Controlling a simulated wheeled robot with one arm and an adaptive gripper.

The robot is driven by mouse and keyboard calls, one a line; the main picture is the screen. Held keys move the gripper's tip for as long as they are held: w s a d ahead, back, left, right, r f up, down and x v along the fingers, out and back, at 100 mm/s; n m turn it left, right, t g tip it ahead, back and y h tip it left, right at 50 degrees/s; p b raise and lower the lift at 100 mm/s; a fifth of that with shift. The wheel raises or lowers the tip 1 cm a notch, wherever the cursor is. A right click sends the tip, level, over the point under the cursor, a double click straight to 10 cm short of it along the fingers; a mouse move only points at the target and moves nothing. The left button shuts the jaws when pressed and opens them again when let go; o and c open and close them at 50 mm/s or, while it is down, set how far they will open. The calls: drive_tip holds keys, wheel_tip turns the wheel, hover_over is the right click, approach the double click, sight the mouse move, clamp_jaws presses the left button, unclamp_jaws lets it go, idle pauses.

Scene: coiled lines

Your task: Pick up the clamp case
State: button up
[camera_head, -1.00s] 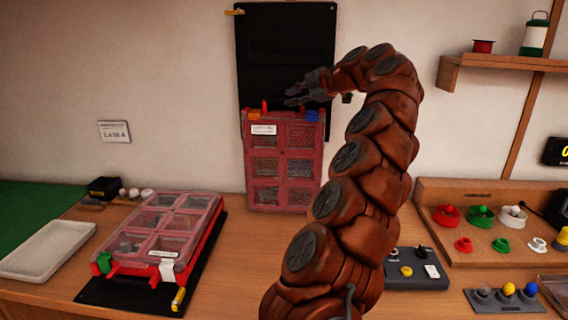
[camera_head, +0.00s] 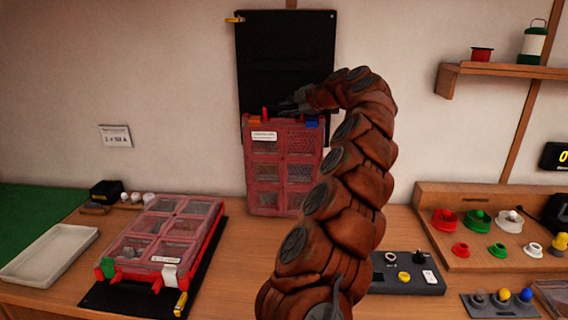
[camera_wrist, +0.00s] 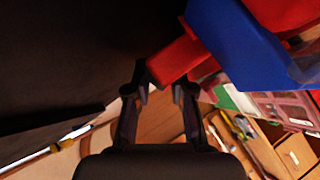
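One red case (camera_head: 282,163) with clear windows stands upright against a black panel; orange and blue pieces and a red tab (camera_head: 266,113) are on its top edge. A second red case (camera_head: 165,232) lies flat on a black mat, with green and white latches in front. Their labels are too small to read, so I cannot tell which is the clamp case. My gripper (camera_head: 283,107) is at the top of the upright case. In the wrist view, my gripper's fingers (camera_wrist: 160,92) are apart, with a red tab (camera_wrist: 182,58) just beyond the tips and a blue piece (camera_wrist: 235,45) beside it.
The black panel (camera_head: 285,55) is close behind the upright case. A white tray (camera_head: 48,256) is at left. A wooden rack (camera_head: 480,195) of colored parts and a dark control box (camera_head: 405,273) are at right. A shelf (camera_head: 490,70) is at upper right.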

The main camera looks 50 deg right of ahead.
drive_tip(key=shift+w, duration=0.15)
drive_tip(key=shift+c, duration=0.2)
drive_tip(key=shift+f, duration=0.1)
clamp_jaws()
